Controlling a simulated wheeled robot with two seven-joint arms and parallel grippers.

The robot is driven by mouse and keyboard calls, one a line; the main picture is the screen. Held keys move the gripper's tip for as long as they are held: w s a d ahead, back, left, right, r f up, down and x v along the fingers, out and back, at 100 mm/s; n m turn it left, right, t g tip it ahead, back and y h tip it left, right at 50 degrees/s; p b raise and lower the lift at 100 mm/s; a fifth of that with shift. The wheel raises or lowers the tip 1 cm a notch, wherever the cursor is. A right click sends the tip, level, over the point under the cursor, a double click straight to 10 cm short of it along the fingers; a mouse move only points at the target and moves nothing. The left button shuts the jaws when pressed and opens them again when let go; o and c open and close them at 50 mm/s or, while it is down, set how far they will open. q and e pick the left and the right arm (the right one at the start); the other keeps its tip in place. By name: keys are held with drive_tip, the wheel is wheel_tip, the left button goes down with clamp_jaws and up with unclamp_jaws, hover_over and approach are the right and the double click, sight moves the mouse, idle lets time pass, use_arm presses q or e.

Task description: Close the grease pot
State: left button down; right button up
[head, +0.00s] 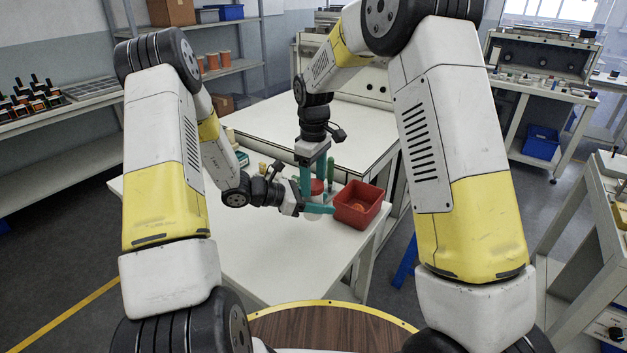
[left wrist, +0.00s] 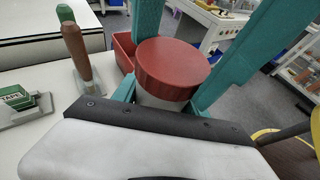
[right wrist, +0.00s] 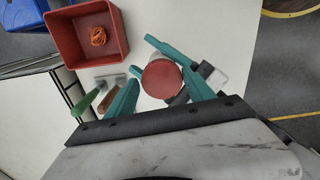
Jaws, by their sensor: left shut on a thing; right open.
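The grease pot is a white jar with a red lid (head: 317,187) on top. In the left wrist view its white body (left wrist: 160,101) shows below the wide red lid (left wrist: 172,64). My left gripper (head: 317,208) comes in from the side and is shut on the jar body, under the lid. My right gripper (right wrist: 160,80) points down from above and is open, with one teal finger on each side of the lid (right wrist: 161,79). The lid sits on the jar; I cannot tell whether it is fully tightened. The fingers hide part of the jar.
A red bin (head: 354,219) with an orange coil (right wrist: 98,36) inside stands close by. Tools with a green handle (left wrist: 65,13) and a brown handle (left wrist: 76,46) stand near the pot. A green tape box (left wrist: 16,97) is beyond. The front of the white table (head: 262,250) is clear.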

drive_tip(key=shift+s+a, duration=0.15)
drive_tip(key=shift+r, duration=2.25)
drive_tip(key=shift+r+n, duration=0.85)
drive_tip(key=shift+n, duration=0.15)
drive_tip(key=shift+r+n, duration=0.7)
drive_tip(key=shift+r, duration=0.2)
